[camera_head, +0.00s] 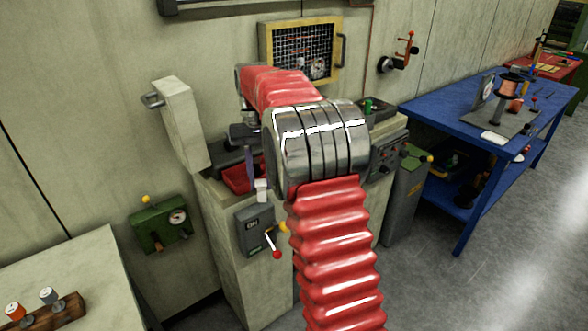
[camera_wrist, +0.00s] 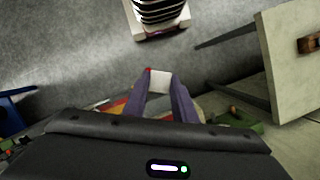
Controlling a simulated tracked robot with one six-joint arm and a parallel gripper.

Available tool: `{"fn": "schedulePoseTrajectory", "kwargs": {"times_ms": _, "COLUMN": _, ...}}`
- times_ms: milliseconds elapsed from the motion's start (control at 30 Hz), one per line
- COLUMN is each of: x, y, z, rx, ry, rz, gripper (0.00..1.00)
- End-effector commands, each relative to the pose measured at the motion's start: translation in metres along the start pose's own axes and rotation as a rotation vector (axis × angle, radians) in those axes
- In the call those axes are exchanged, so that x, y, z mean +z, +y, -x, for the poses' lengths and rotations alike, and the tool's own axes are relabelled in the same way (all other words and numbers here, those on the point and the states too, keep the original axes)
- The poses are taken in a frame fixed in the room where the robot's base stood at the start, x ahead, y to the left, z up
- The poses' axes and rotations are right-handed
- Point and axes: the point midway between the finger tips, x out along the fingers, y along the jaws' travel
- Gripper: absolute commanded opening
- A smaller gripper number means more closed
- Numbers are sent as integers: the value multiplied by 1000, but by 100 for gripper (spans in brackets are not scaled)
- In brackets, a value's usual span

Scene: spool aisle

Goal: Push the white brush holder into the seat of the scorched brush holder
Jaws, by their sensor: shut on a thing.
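My gripper (camera_wrist: 162,92) is shut on a small white block, the white brush holder (camera_wrist: 160,81), at its fingertips in the wrist view. In the head view my gripper (camera_head: 255,178) points down in front of the pale machine cabinet, with the white brush holder (camera_head: 262,189) at its lower end. It hangs just in front of a red tray (camera_head: 238,179) on the cabinet. I cannot make out the scorched brush holder or its seat in either view; my arm covers part of the machine top.
A grey box with a red-knobbed crank (camera_head: 254,232) is on the cabinet front below my gripper. A pale open door (camera_head: 181,125) stands at left. A pale table (camera_head: 70,275) with a wooden rack (camera_head: 50,313) is at lower left. A blue bench (camera_head: 425,105) stands right.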

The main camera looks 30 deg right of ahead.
Motion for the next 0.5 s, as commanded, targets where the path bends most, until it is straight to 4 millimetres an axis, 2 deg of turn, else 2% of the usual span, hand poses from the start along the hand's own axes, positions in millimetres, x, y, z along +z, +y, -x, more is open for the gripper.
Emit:
{"fn": "schedulePoseTrajectory", "kwargs": {"times_ms": 33, "x": 2, "y": -20, "z": -5, "rx": 19, "ry": -1, "rz": 64, "gripper": 2}}
{"fn": "schedulePoseTrajectory", "kwargs": {"times_ms": 100, "x": 4, "y": -44, "z": -11, "rx": 42, "ry": -2, "rz": 147, "gripper": 2}}
{"fn": "schedulePoseTrajectory", "kwargs": {"times_ms": 300, "x": 16, "y": -107, "z": -30, "rx": 92, "ry": -2, "rz": 328, "gripper": 2}}
{"fn": "schedulePoseTrajectory", "kwargs": {"times_ms": 400, "x": 21, "y": -127, "z": -36, "rx": 105, "ry": -1, "rz": 377, "gripper": 2}}
{"fn": "schedulePoseTrajectory", "kwargs": {"times_ms": 500, "x": 24, "y": -137, "z": -39, "rx": 112, "ry": 0, "rz": 402, "gripper": 2}}
